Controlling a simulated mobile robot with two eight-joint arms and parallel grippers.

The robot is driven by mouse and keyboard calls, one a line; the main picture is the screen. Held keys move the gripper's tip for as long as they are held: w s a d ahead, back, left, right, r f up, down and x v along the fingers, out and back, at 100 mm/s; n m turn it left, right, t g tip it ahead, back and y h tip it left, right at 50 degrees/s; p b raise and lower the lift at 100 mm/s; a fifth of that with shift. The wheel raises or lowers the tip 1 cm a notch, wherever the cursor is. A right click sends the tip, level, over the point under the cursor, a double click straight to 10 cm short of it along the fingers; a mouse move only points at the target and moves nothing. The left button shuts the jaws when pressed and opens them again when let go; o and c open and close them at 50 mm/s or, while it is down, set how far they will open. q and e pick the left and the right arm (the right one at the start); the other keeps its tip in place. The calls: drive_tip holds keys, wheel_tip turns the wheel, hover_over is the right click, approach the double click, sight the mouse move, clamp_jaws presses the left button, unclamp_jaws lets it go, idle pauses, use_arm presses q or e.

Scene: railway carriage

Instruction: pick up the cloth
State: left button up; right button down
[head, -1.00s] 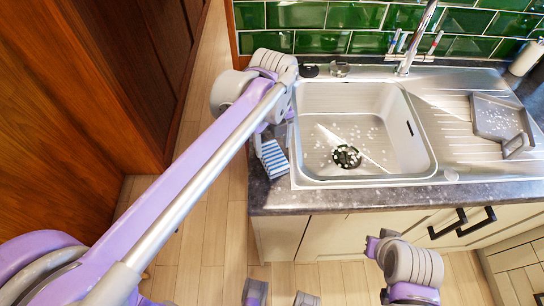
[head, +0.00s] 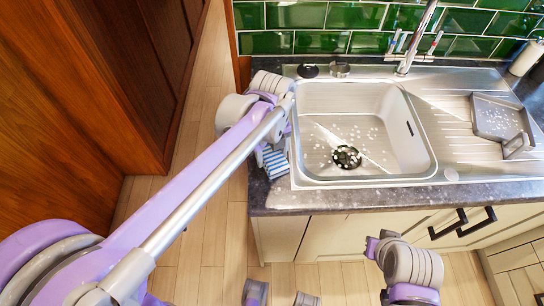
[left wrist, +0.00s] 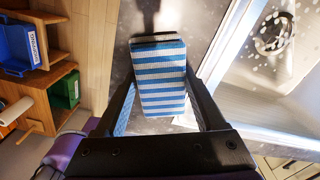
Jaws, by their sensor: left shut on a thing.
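The cloth (head: 275,164) is a folded, blue-and-white striped pad at the left end of the dark counter, beside the sink's left rim. In the left wrist view, the cloth (left wrist: 160,88) fills the space between the two dark fingers of my left gripper (left wrist: 158,84). The gripper is shut on it. In the head view, my left gripper (head: 268,148) is at the cloth and hides its upper part. I cannot tell whether the cloth still touches the counter.
A steel sink (head: 312,165) with a drain and white flecks lies just right of the cloth. A tap (head: 408,58) stands behind it. A grey tray-like item (head: 487,122) rests on the drainboard. A wooden wall stands left; the floor between is clear.

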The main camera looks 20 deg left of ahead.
sight(272, 155)
use_arm(q)
drive_tip(key=shift+r, duration=0.15)
wheel_tip(272, 155, up, 10)
drive_tip(key=shift+f+p, duration=0.15)
drive_tip(key=shift+p, duration=0.2)
idle(0.4)
drive_tip(key=o, duration=0.8)
drive_tip(key=c, duration=0.5)
